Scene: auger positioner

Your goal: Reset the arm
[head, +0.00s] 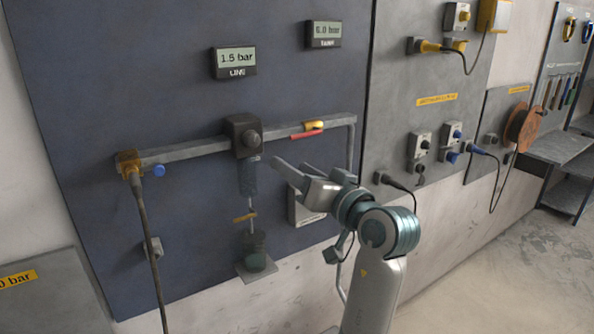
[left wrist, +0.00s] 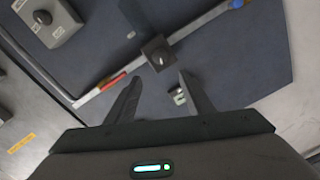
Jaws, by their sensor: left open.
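A dark block with a round knob (head: 251,139) sits on the grey wall pipe (head: 195,149). It also shows in the left wrist view (left wrist: 158,53), ahead of the fingers. A valve with a red lever (head: 307,133) and yellow end is on the pipe to its right; the lever lies along the pipe. A blue knob (head: 158,170) is near the pipe's left end. A display (head: 235,61) reads 1.5 bar, LINE; another (head: 323,34) reads 6.0 bar. My left gripper (head: 290,164) is open and empty, below the pipe and right of the block. Its two fingers (left wrist: 157,88) stand apart.
Below the block hangs a vertical unit with a dark round base (head: 255,252) on a small shelf. A hose (head: 146,240) drops from the pipe's left end. Right of the panel are plugs and sockets (head: 420,145), a cable reel (head: 522,127) and a bench (head: 562,147).

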